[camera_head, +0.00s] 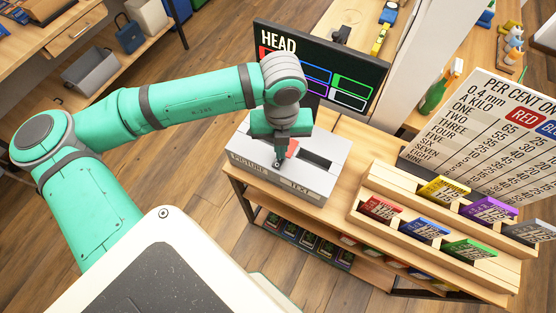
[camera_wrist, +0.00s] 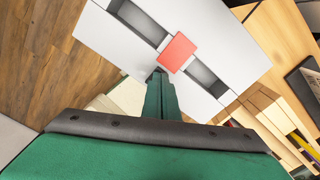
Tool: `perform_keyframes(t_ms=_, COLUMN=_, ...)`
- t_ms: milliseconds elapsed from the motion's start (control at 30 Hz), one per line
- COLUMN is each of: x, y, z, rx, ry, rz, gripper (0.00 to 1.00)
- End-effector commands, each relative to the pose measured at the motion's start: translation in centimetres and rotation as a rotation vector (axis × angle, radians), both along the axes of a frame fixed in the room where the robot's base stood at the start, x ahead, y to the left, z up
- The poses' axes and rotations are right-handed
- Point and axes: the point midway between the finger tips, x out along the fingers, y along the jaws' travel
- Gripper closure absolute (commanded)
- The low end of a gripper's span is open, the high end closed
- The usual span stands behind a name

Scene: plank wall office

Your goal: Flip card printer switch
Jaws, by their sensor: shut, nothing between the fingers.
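The card printer (camera_head: 318,180) is a white-grey box with "PICTURE" and "TEXT" on its front, standing on a wooden table. A red square switch (camera_head: 292,147) sits in a dark slot on its top. In the wrist view the red switch (camera_wrist: 177,52) is around the middle of the slot, which runs out from under it on both sides. My gripper (camera_head: 278,163) is shut and empty, pointing down at the printer's top. In the wrist view its tips (camera_wrist: 158,73) are just beside the switch; I cannot tell whether they touch it.
A dark screen (camera_head: 318,70) reading "HEAD" stands behind the printer. A wooden card rack (camera_head: 390,215) with several coloured cards is to the right, and a price board (camera_head: 480,130) stands behind it. Below the printer, a shelf (camera_head: 310,250) holds more cards.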

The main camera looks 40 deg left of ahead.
Motion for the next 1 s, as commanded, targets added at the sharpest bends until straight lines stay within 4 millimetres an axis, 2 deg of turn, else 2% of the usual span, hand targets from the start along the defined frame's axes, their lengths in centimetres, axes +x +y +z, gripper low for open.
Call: perform_keyframes(t_ms=1000, x=0.0, y=0.0, z=-1.3, rx=0.000, ry=0.000, rz=0.002, gripper=1.00)
